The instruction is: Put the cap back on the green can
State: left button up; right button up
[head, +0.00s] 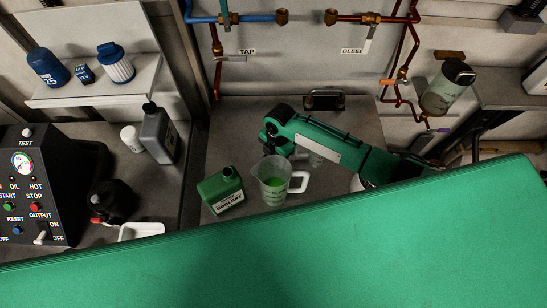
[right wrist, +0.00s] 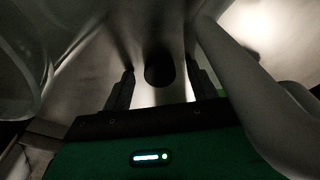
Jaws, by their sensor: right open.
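The green can (head: 222,191), with a white label, stands on the grey bench in the head view. A small dark round spot shows on its top; I cannot tell whether it is the open mouth or a cap. My right arm, green, reaches in from the right and bends down behind the clear jug. In the right wrist view my right gripper (right wrist: 158,88) is open, its two dark fingers apart. A dark round shape (right wrist: 160,69) shows between them against a pale surface; I cannot tell whether it is the cap or whether a finger touches it. My left gripper is not in view.
A clear jug (head: 271,184) holding green liquid stands right beside the can, its handle to the right. A black control box (head: 40,185), a grey bottle (head: 158,137) and a white tray (head: 141,231) are left. Copper pipes line the back wall. A large green surface fills the foreground.

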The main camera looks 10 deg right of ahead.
jog(key=c, duration=1.1)
jog(key=shift+o, duration=0.2)
jog(key=shift+r, duration=0.2)
notch_tip(320, 180, up, 20)
jog(key=b, duration=0.4)
jog(key=shift+f+b, duration=0.15)
jog(key=shift+b, duration=0.25)
